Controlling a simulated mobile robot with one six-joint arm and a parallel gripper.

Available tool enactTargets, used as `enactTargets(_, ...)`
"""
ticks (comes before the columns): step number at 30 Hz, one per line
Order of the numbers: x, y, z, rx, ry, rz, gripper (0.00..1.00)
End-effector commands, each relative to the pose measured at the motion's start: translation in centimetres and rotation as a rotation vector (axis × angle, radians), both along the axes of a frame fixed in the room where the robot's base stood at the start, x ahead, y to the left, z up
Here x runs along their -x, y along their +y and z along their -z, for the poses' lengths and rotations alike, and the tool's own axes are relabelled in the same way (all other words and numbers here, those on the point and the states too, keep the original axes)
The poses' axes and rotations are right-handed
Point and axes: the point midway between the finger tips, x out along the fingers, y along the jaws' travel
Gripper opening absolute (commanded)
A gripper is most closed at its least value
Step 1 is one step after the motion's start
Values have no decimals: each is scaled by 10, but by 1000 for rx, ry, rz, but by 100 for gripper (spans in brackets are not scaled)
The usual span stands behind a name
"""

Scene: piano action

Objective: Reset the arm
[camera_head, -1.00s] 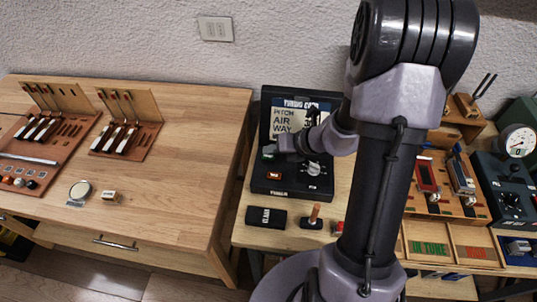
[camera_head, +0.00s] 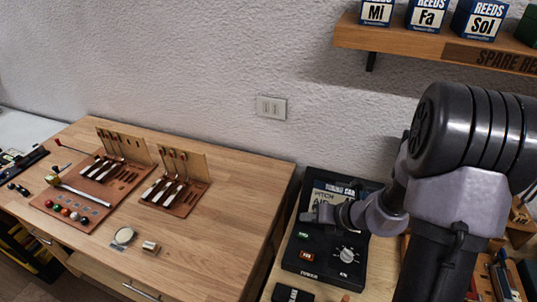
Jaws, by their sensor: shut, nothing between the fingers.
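My arm stands at the right of the head view, with its thick dark and grey links bent over the tuning box. My gripper (camera_head: 318,215) points left in front of the black tuning box (camera_head: 345,255) and appears above it. It is shut and empty.
A shelf (camera_head: 425,42) with blue reed boxes hangs at the upper right.

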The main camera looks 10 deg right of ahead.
Motion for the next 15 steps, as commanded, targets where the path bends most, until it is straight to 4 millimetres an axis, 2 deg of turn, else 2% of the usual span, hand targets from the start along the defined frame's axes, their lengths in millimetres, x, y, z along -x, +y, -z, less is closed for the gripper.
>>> enactTargets(2, 0, 16, -17, 65, -49, -113, 0)
enactTargets(5, 17, 67, -64, 296, -211, -503, 0)
enactTargets(6, 33, 93, -84, 432, -300, -722, 0)
enactTargets(8, 66, 125, -109, 647, -437, -1057, 0)
enactTargets(9, 90, 140, -121, 797, -525, -1274, 0)
enactTargets(12, 146, 156, -140, 1161, -703, -1760, 0)
enactTargets(15, 182, 151, -149, 1458, -796, -2108, 0)
